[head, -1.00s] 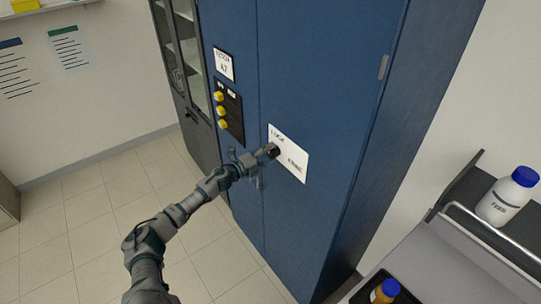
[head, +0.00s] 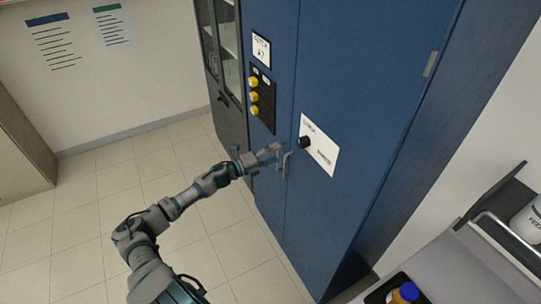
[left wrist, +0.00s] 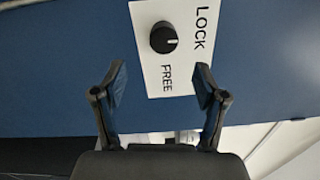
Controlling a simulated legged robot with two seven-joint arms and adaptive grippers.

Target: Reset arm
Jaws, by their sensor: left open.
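My left gripper (head: 277,157) is open and empty in front of the blue cabinet (head: 352,110). In the left wrist view its two fingers (left wrist: 160,88) stand apart, with nothing between them but the cabinet front and the lower edge of a white label plate. A black round knob (head: 305,142) sits on this white plate (head: 322,155). The knob also shows in the left wrist view (left wrist: 163,38), where the plate reads LOCK and FREE, and its white mark points toward the LOCK side. The gripper is apart from the knob. My right gripper is not in view.
A black panel (head: 262,100) with yellow buttons (head: 254,97) is on the cabinet left of the knob. A grey glass-door cabinet (head: 222,75) stands at left. A grey bench with bottles (head: 405,293) is at lower right. The tiled floor (head: 90,225) at left is clear.

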